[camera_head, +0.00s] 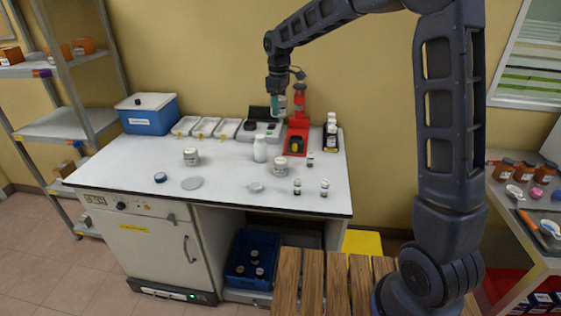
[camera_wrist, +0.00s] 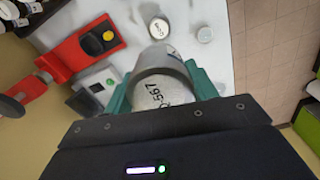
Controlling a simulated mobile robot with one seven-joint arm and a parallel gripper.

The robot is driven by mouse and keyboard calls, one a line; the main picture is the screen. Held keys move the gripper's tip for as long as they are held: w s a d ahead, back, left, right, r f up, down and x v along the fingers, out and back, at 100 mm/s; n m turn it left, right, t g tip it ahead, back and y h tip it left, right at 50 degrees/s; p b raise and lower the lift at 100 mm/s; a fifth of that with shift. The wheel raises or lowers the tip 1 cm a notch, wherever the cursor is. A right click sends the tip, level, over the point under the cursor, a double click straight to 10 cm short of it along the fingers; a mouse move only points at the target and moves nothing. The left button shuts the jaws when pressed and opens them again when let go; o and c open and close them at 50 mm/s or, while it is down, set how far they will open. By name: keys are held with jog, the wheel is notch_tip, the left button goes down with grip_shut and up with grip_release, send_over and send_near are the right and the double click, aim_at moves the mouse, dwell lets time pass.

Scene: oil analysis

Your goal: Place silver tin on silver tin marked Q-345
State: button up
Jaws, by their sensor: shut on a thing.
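My gripper (camera_head: 279,101) is shut on a silver tin (camera_head: 283,103), holding it in the air over the back right of the bench, beside the upright of the red device. In the wrist view, its green fingers clasp the tin (camera_wrist: 158,92), whose top mark seems to read Q-567. Two pale tins stand on the bench: one right of the middle (camera_head: 280,163), one further left (camera_head: 191,157). Their marks are too small to read, so I cannot tell which is Q-345. Just beyond the held tin, the wrist view shows a pale cylindrical surface, partly hidden.
The red device (camera_head: 299,148) and a white bottle (camera_head: 260,148) stand near the right tin. Trays (camera_head: 206,127) and a blue box (camera_head: 148,118) are behind.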

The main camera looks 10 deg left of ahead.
jog(key=shift+d+f, duration=0.15)
jog(key=shift+d, duration=0.15)
notch_tip(320, 180, down, 20)
jog(key=shift+r, duration=0.2)
jog(key=shift+f, duration=0.1)
jog(key=o, duration=1)
jog(key=shift+o, duration=0.3)
